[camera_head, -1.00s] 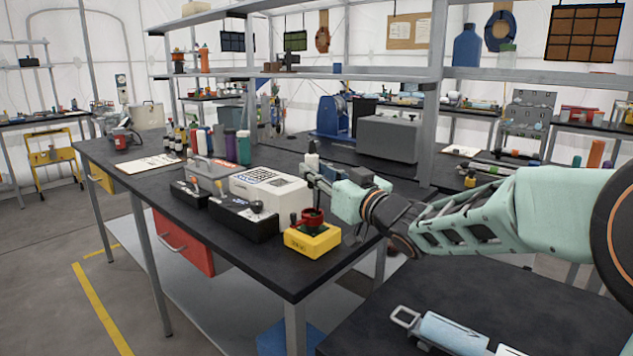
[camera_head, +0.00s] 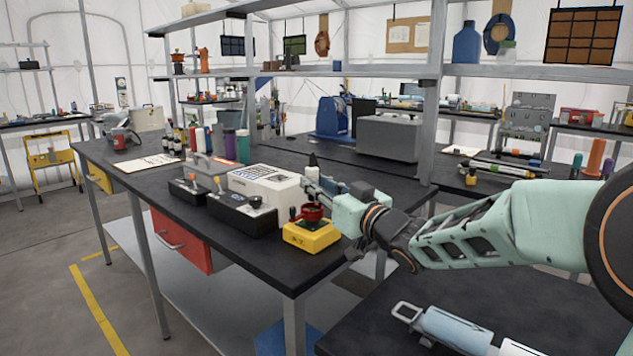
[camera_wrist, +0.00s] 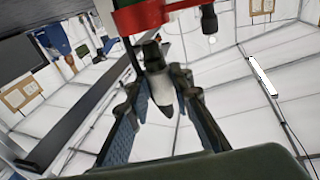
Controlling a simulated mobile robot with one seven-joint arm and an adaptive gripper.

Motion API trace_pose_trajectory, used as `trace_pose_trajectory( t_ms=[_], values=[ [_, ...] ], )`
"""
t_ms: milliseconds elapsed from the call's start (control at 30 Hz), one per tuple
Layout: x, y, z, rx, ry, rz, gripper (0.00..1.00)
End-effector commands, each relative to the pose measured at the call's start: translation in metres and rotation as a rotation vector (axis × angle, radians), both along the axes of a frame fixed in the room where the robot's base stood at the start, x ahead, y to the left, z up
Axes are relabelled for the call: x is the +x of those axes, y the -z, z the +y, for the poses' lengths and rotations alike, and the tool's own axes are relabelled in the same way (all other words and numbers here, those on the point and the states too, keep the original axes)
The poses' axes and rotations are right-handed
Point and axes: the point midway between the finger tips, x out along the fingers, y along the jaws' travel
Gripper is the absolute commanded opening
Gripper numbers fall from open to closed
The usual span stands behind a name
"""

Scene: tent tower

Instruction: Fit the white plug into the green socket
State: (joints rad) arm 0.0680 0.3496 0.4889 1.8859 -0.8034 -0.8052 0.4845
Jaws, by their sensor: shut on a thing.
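My gripper (camera_head: 312,185) is at the near right part of the dark bench, just above and behind the yellow box (camera_head: 311,237) with a red round part (camera_head: 313,212) on top. In the wrist view my gripper (camera_wrist: 160,105) is shut on a pale, tapered piece with a dark neck, which looks like the white plug (camera_wrist: 164,92). In the head view the white plug (camera_head: 313,171) seems to stand upright at the fingertips, with a dark top. The red part (camera_wrist: 150,16) shows close to the fingers in the wrist view.
A white box (camera_head: 265,186) stands left of my gripper, with a black box (camera_head: 242,216) in front of it. A grey case (camera_head: 389,137) is behind. Several bottles stand further left. A nearer dark table holds a light blue cylinder (camera_head: 450,331).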

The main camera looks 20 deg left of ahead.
Motion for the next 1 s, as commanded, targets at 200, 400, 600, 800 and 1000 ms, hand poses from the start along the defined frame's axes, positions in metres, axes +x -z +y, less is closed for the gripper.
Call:
trace_pose_trajectory(
  t_ms=[200,400,600,800,1000],
  values=[
    [-0.0002,0.0135,0.0002,0.001,-0.001,-0.001,0.00],
    [-0.0003,0.0133,0.0002,0.001,-0.001,-0.001,0.00],
    [-0.0003,0.0133,0.0002,0.001,-0.001,-0.001,0.00],
    [-0.0004,0.0129,0.0004,0.001,-0.001,-0.001,0.00],
    [-0.0004,0.0134,0.0003,0.000,-0.001,-0.001,0.00]
  ],
)
